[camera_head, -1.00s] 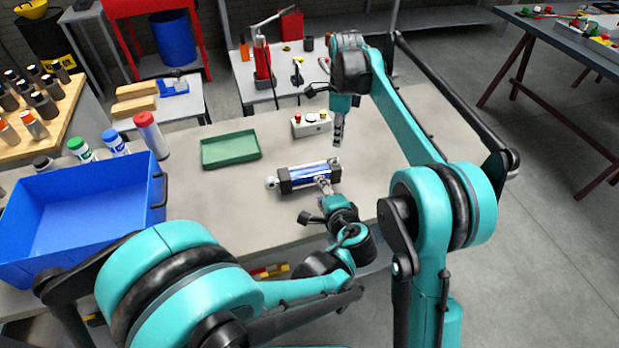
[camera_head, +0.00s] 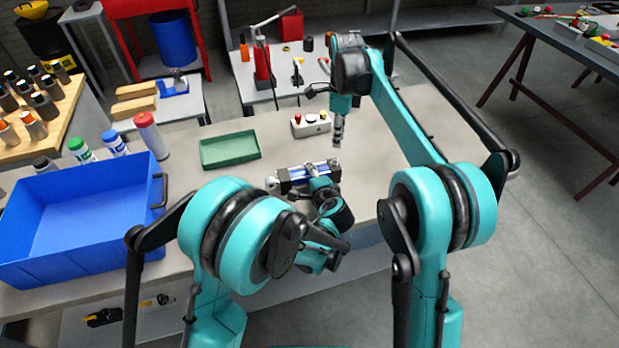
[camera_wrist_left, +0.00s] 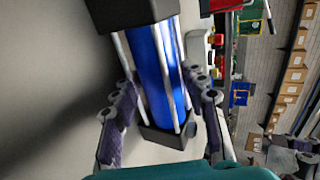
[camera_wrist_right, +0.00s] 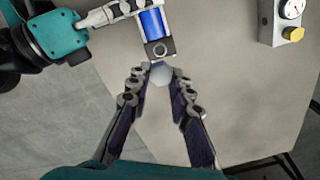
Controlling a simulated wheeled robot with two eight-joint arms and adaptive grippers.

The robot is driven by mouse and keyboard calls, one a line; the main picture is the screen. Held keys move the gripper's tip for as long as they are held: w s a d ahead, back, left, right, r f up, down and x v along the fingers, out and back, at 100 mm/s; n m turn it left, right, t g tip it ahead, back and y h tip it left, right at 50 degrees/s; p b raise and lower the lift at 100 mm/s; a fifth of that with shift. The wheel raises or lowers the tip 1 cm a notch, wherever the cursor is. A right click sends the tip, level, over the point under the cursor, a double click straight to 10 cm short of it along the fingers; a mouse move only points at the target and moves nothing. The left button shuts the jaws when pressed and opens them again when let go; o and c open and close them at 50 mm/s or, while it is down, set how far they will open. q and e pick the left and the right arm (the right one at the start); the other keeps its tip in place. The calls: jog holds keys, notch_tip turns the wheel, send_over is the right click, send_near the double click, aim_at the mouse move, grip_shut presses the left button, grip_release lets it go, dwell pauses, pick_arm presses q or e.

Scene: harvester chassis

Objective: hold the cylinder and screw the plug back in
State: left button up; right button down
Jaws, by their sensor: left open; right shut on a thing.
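The cylinder (camera_head: 297,175) lies on the workbench, with a blue barrel, silver rods and black end blocks. It also shows in the left wrist view (camera_wrist_left: 158,70) and the right wrist view (camera_wrist_right: 153,24). My left gripper (camera_wrist_left: 160,82) is open, with one finger on each side of the barrel; contact cannot be told. My right gripper (camera_wrist_right: 160,80) is shut on the plug (camera_wrist_right: 160,73), a pale grey hexagonal piece at its fingertips. In the head view my right gripper (camera_head: 337,143) is above the cylinder's right end. The plug appears beside the end block; their gap is unclear.
A green tray (camera_head: 230,150) and a control box (camera_head: 312,124) with buttons stand behind the cylinder. A blue bin (camera_head: 85,225) stands at the left of the bench (camera_head: 215,205), with several bottles behind it. The bench is bare right of the cylinder.

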pick_arm(q)
grip_shut()
pick_arm(e)
send_over(336, 164)
jog(key=shift+s+a+f, duration=0.1)
jog(key=shift+f, duration=2.4)
jog(key=shift+f, duration=0.9)
jog(key=shift+f, duration=0.55)
